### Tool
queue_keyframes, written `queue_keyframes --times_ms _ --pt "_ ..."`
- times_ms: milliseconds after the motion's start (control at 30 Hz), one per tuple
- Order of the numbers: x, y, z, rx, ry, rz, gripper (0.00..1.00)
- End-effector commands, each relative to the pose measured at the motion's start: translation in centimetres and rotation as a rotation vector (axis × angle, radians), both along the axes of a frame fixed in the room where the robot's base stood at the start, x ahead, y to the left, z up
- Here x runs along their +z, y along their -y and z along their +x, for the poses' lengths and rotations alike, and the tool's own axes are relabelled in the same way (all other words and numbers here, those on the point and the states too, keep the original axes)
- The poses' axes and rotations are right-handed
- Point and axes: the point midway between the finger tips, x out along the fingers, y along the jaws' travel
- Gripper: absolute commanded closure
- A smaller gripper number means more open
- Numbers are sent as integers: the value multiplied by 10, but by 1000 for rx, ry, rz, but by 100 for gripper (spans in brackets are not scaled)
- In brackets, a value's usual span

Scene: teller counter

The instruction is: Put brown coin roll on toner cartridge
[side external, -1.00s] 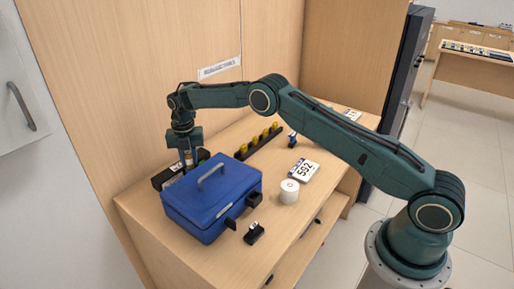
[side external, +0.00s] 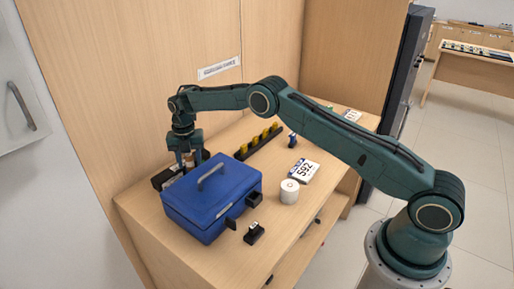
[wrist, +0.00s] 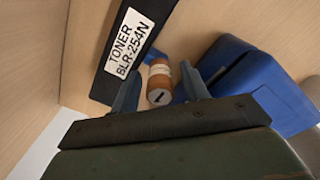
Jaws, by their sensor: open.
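The black toner cartridge (wrist: 125,40) with a white TONER label fills the upper left of the wrist view. In the side view the cartridge (side external: 163,178) is partly hidden behind my gripper and a blue box. The brown coin roll (wrist: 160,72) has an orange-brown body with a pale band and a light end face. In the wrist view it appears between the cartridge and the blue box; I cannot tell what it rests on. My gripper (wrist: 158,84) is open, with one finger on each side of the roll. In the side view my gripper (side external: 187,158) is low behind the box.
The blue cash box (side external: 215,200) stands close in front of my gripper, its handle up. A white paper roll (side external: 289,191), a 592 number card (side external: 303,171), a small black stamp (side external: 254,233) and a black rack with yellow pieces (side external: 260,142) are on the counter. The wooden wall is close behind.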

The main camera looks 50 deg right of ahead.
Motion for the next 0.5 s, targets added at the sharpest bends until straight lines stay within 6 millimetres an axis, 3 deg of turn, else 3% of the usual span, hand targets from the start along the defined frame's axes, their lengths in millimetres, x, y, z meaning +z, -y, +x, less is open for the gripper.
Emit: queue_keyframes --times_ms 267,500 --pt "16 0 1 0 3 0 55" --pt "50 0 1 0 4 1 55"
